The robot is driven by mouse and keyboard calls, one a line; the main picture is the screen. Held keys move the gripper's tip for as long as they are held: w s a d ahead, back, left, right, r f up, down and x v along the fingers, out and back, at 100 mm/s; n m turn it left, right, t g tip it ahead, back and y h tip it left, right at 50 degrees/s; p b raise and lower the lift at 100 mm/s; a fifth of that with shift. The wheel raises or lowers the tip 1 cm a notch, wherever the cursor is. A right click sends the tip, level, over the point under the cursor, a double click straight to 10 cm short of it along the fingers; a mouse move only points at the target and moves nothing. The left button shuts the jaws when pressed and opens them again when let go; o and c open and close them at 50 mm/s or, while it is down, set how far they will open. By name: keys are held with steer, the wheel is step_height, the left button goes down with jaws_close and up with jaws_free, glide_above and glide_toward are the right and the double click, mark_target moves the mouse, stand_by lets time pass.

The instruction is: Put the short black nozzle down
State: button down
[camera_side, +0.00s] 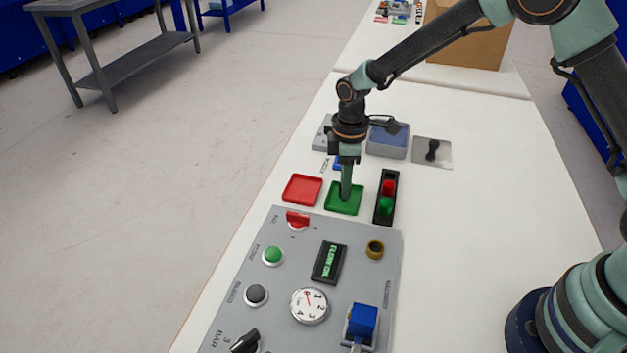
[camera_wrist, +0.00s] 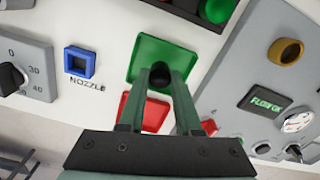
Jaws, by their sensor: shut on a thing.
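My gripper (camera_side: 345,192) points down over the green tray (camera_side: 333,206) in the side view. In the wrist view its two fingers (camera_wrist: 157,92) are shut on a small black round thing, the short black nozzle (camera_wrist: 154,91). The green tray (camera_wrist: 150,50) lies right behind the nozzle there. The fingers mostly hide the nozzle in the side view. I cannot tell whether the nozzle touches the tray floor.
A red tray (camera_side: 302,189) lies left of the green one, and a red and green light box (camera_side: 386,196) stands right. The grey control panel (camera_side: 300,270) is in front. A blue square holder marked NOZZLE (camera_wrist: 80,62) shows in the wrist view. White table is free at right.

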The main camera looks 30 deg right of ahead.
steer(key=shift+f, duration=0.2)
steer(key=c, duration=0.6)
jaws_free()
steer(key=shift+r, duration=0.1)
step_height(320, 180, up, 12)
steer(key=s+d+r+m+t, duration=0.2)
steer(key=s+d+r+m, duration=0.35)
steer(key=r, duration=0.35)
steer(key=s+d+r+m+t, duration=0.1)
steer(key=s+d+m, duration=0.2)
steer(key=s, duration=0.2)
steer(key=s+d+m+t, duration=0.2)
steer(key=s+d+m, duration=0.1)
steer(key=s, duration=0.3)
steer(key=shift+s+d+r+t, duration=0.15)
steer(key=shift+d+r+t, duration=0.15)
steer(key=shift+r, duration=0.05)
steer(key=shift+m, duration=0.25)
